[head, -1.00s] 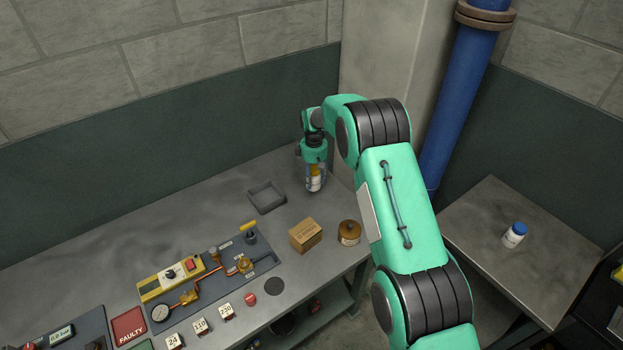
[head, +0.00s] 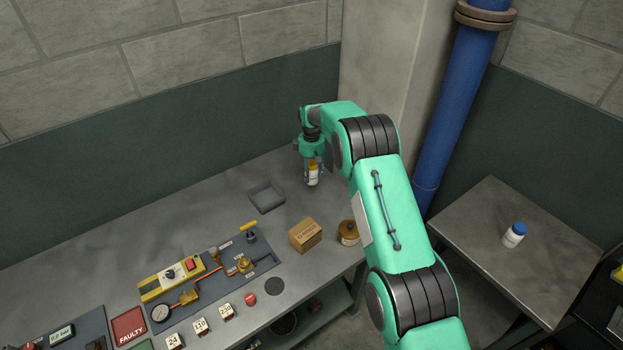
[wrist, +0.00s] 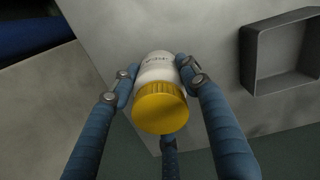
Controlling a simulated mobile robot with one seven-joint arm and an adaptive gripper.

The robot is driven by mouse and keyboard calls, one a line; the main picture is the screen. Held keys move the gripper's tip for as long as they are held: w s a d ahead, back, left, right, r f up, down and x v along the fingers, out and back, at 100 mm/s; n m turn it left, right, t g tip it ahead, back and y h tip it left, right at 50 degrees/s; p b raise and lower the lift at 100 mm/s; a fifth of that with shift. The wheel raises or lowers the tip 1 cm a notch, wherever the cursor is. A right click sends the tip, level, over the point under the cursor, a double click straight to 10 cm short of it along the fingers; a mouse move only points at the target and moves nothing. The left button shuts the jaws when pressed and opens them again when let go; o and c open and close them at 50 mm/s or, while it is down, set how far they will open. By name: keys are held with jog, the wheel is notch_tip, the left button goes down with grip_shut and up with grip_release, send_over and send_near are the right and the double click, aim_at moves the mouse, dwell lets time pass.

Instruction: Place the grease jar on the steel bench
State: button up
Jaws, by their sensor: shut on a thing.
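The grease jar (head: 313,177) is a white jar with a ribbed yellow lid; its label is too small to read. In the wrist view the jar (wrist: 158,92) sits between the blue fingers, lid toward the camera. My gripper (head: 313,168) is shut on it, near the far right part of the steel bench (head: 190,225). The jar looks upright there. I cannot tell whether its base touches the bench top.
A grey open tray (head: 253,197) lies left of the jar; it also shows in the wrist view (wrist: 250,62). A cardboard box (head: 305,236) and a brown jar (head: 348,233) stand nearer. A blue-capped bottle (head: 514,235) stands on the side table (head: 480,215).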

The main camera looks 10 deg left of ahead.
aim_at(312, 163)
jog(key=shift+f, duration=1.55)
jog(key=shift+f, duration=0.15)
jog(key=o, duration=1.4)
notch_tip(312, 163, up, 12)
jog(key=shift+r, duration=0.1)
jog(key=shift+r, duration=0.1)
